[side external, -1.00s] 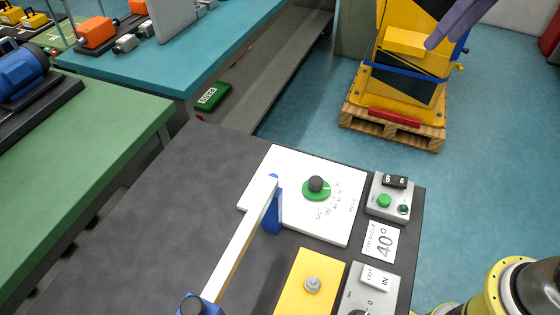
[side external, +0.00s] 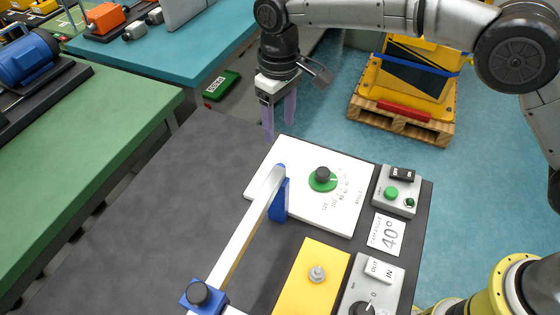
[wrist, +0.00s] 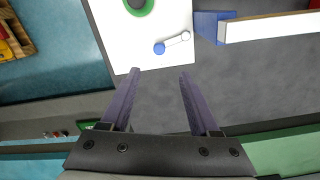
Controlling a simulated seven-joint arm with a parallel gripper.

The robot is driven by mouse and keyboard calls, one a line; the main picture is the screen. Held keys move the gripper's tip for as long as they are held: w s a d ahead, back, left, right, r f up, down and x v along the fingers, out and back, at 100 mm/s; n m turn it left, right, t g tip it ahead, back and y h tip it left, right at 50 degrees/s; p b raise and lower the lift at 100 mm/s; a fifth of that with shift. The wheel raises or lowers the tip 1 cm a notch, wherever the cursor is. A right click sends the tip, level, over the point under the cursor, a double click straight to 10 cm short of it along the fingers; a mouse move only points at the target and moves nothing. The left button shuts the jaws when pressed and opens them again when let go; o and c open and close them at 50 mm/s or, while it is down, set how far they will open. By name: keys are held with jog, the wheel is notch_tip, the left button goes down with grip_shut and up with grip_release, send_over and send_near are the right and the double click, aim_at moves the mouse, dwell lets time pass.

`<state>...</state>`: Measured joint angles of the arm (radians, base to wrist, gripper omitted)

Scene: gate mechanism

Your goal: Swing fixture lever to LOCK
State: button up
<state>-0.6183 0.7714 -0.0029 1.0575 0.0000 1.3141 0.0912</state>
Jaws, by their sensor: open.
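A long white bar (side external: 245,232) runs over the dark table, from a blue bracket with a black knob (side external: 198,293) at the near end to a blue post (side external: 280,202) by the white panel (side external: 320,212). In the wrist view a small white lever-like piece with a blue round end (wrist: 172,43) lies on or over the panel's edge; I cannot pick it out in the side view. I cannot read a LOCK mark. My gripper (side external: 279,130) is open and empty, pointing down near the panel's far left corner. Its purple fingers (wrist: 160,72) touch nothing that I can see.
A green dial with a black knob (side external: 322,176) stands on the panel. To its right are a switch box (side external: 396,191) and a 40° card (side external: 388,236). A yellow plate (side external: 312,280) and an IN/OUT box (side external: 372,290) are nearer. The dark tabletop (side external: 180,200) is clear at left.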

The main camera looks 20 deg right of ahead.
aim_at(280, 164)
notch_tip(280, 164, down, 13)
jog(key=shift+f, duration=0.1)
dwell(0.3)
jog(key=shift+c, duration=0.2)
grip_shut()
dwell(1.3)
